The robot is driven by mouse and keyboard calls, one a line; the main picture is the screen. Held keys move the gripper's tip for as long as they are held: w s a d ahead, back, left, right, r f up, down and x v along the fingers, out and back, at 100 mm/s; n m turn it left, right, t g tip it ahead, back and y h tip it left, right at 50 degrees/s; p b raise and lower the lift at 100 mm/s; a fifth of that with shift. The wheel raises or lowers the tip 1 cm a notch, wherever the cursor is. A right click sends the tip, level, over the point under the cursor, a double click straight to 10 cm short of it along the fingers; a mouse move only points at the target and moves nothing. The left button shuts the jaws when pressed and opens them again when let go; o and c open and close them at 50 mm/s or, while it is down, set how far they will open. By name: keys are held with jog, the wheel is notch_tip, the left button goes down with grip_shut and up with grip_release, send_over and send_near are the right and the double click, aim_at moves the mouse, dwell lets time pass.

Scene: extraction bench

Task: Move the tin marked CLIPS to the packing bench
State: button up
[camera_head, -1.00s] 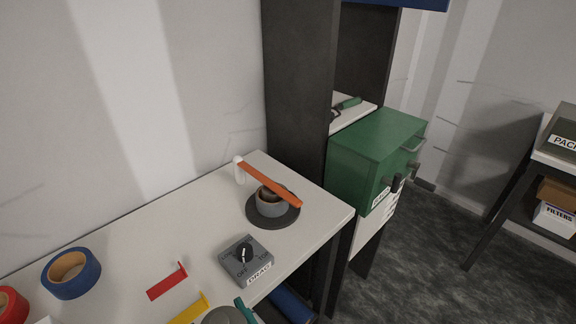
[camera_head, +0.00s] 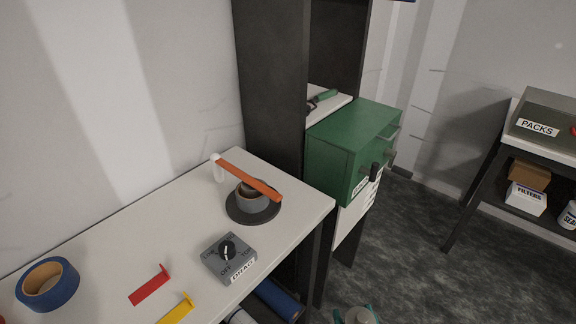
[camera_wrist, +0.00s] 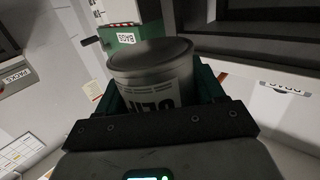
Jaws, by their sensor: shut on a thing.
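My gripper (camera_head: 355,312) shows at the bottom edge of the head view, its teal fingers around a grey round tin (camera_head: 358,317). The wrist view shows the tin (camera_wrist: 152,68) clamped between the fingers. In the head view the tin is over the floor, right of the near white bench. A bench (camera_head: 545,152) at the right edge carries a grey box marked PACKS (camera_head: 548,105); I cannot tell whether it is the packing bench.
The near white bench (camera_head: 120,235) holds blue tape (camera_head: 47,285), a DRAG switch box (camera_head: 228,260), a grey cup (camera_head: 250,197) and red and yellow pieces. A green cabinet (camera_head: 350,140) stands beyond. Dark floor (camera_head: 410,230) is open before the right bench, whose lower shelf holds a FILTERS box (camera_head: 525,198).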

jog(key=d+f, duration=0.1)
jog(key=s+d+f+m+h, duration=0.1)
jog(key=d, duration=0.1)
jog(key=d+f+h, duration=0.1)
jog(key=shift+s+d+f, duration=0.1)
jog(key=shift+s+d, duration=0.15)
jog(key=shift+d, duration=0.05)
jog(key=shift+d, duration=0.1)
jog(key=a+r+n+g+y, duration=0.15)
jog(key=a+r+y, duration=0.25)
jog(key=a+r, duration=0.45)
jog(key=a+r+n+y, duration=0.35)
jog(key=a+r, duration=0.25)
jog(key=a, duration=0.6)
jog(key=s+a+r+n+g+y, duration=0.4)
jog(key=s+a+r+y, duration=0.1)
jog(key=s+a+r, duration=1.1)
jog(key=shift+n+y, duration=0.3)
jog(key=shift+y, duration=0.05)
jog(key=shift+f+g, duration=0.1)
jog(key=shift+g, duration=0.15)
